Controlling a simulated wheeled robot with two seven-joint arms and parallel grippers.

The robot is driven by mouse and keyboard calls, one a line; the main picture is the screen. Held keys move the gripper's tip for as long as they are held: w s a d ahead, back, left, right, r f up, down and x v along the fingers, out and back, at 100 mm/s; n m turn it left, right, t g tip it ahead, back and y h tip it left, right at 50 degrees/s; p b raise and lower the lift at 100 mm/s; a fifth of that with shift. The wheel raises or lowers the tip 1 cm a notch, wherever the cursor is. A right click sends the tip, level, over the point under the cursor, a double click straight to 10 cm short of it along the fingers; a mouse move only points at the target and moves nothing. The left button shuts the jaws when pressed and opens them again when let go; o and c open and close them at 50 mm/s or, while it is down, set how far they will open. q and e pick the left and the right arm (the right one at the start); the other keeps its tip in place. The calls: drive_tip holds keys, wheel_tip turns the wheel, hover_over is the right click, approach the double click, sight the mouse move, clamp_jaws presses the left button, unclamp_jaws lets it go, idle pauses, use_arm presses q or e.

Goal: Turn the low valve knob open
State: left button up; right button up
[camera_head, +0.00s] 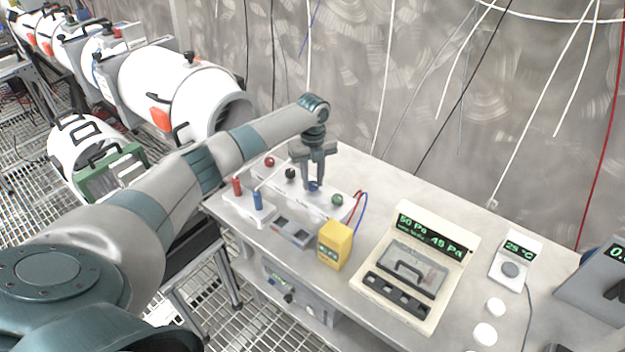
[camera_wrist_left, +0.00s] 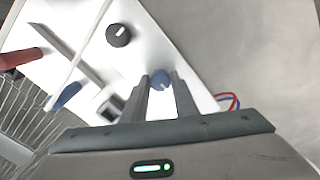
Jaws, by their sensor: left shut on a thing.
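A white panel box (camera_head: 276,175) on the bench carries a row of knobs: red (camera_head: 270,161), black (camera_head: 291,174), blue (camera_head: 314,187) and green (camera_head: 337,199). No label that I can read tells which is the low valve knob. My left gripper (camera_head: 314,182) points down at the panel and is shut on the blue knob. In the left wrist view, the blue knob (camera_wrist_left: 160,81) sits between the two fingers, which partly cover it. The black knob (camera_wrist_left: 118,35) with its white mark stands clear of the gripper. My right gripper is out of view.
Red and blue upright handles (camera_head: 257,200) stand on a small block beside the panel. A yellow meter (camera_head: 335,246) and a beige pressure display (camera_head: 415,268) stand nearer. Red and blue wires curve off the panel's right end. The grey wall is behind the bench.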

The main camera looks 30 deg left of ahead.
sight(313, 183)
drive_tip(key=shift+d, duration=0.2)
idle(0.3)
use_arm(q)
drive_tip(key=o, duration=1.1)
drive_tip(key=shift+c, duration=0.2)
drive_tip(key=shift+r, duration=0.15)
drive_tip(key=shift+r, duration=0.25)
wheel_tip(313, 183, up, 17)
drive_tip(key=b, duration=0.4)
drive_tip(key=shift+f, duration=0.15)
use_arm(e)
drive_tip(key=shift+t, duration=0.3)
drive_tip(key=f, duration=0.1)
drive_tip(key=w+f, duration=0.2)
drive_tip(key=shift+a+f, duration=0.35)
